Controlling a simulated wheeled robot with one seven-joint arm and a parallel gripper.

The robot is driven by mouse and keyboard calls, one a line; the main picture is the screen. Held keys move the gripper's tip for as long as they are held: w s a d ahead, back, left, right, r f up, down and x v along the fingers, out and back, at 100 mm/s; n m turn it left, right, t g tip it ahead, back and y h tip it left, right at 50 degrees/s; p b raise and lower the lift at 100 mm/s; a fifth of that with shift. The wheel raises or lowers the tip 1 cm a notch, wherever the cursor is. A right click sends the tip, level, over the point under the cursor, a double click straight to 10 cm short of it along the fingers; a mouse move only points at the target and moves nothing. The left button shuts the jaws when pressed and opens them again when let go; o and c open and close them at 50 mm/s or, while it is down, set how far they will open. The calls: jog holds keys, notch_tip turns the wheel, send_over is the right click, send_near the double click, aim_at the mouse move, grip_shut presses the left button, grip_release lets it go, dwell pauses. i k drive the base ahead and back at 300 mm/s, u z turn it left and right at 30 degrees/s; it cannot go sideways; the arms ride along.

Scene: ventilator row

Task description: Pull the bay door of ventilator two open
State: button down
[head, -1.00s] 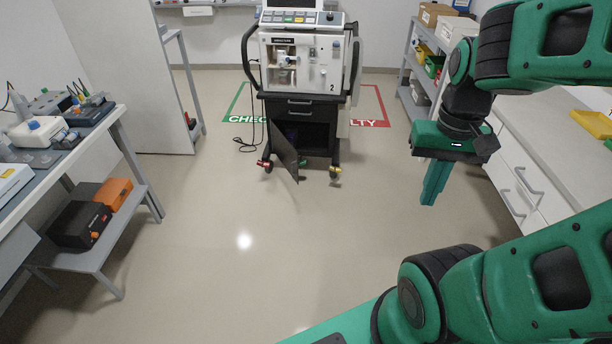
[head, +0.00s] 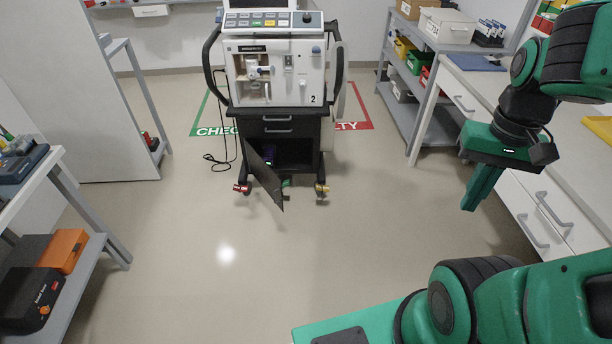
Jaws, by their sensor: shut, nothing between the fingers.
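Ventilator two (head: 275,75), a white unit marked "2" on a dark wheeled cart, stands ahead at the back of the room. Its dark bay door (head: 263,178) hangs low on the cart, swung outward from the left side and angled toward me. The dark bay (head: 296,153) behind it is exposed, with a small green light inside. My gripper (head: 468,208) is at the right, fingers together and pointing down, empty. It is well apart from the ventilator and the door, beside the right-hand counter drawers.
A bench with a lower shelf (head: 82,285) holding orange and black cases stands at left. A white counter with drawers (head: 535,215) runs along the right. A grey shelf rack (head: 420,75) is at back right. The floor (head: 210,220) between is clear.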

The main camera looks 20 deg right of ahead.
aim_at(265, 175)
jog(key=i, duration=1.2)
jog(key=u, duration=0.25)
